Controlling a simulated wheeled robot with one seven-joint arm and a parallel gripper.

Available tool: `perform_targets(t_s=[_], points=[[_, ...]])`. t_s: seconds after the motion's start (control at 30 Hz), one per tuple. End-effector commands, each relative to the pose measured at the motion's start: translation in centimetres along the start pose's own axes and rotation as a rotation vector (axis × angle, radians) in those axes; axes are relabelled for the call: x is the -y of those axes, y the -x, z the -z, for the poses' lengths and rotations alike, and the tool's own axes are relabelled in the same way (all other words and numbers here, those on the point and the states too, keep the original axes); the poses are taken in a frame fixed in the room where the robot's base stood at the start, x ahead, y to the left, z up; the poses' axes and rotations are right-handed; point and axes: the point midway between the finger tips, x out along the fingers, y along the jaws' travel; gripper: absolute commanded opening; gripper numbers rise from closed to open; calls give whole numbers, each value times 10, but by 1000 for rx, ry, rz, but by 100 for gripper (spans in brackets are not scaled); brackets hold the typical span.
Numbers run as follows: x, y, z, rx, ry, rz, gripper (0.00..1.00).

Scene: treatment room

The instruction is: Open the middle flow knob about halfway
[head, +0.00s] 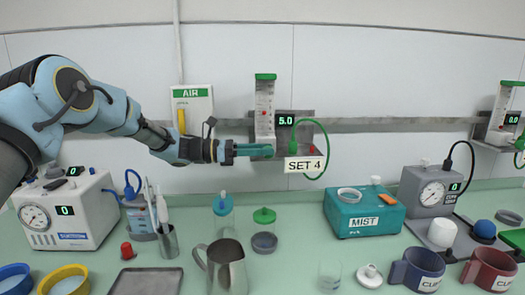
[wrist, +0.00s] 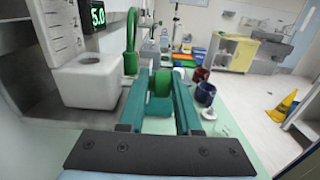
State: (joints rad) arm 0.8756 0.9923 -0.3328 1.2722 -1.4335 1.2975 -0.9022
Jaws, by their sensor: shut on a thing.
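A flowmeter (head: 264,100) with a green cap and a clear scale tube hangs on the wall rail, and my gripper (head: 262,150) reaches its lower front from the left. Its display (head: 285,120) reads 5.0, and the sign (head: 304,164) below says SET 4. In the wrist view, the green flow knob (wrist: 160,84) sits between the two teal fingers of my gripper, which is shut on it. The display (wrist: 97,14) also shows 5.0 there. In the head view the knob is mostly hidden by the fingers.
A green hose (head: 326,150) loops just right of the flowmeter. Another flowmeter (head: 502,105) at the far right reads 0.0. The counter below holds a metal jug (head: 226,268), a teal MIST box (head: 364,212), a gauge unit (head: 432,195) and cups. An AIR panel (head: 193,112) is on the wall.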

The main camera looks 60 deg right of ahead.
Motion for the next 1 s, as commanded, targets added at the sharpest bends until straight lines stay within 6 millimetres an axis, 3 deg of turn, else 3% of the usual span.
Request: perform_targets(t_s=[0.33, 0.6, 1.0], points=[[4, 1, 15, 157, 7, 11, 0], [5, 1, 14, 320, 7, 14, 0], [5, 0, 10, 344, 7, 14, 0]])
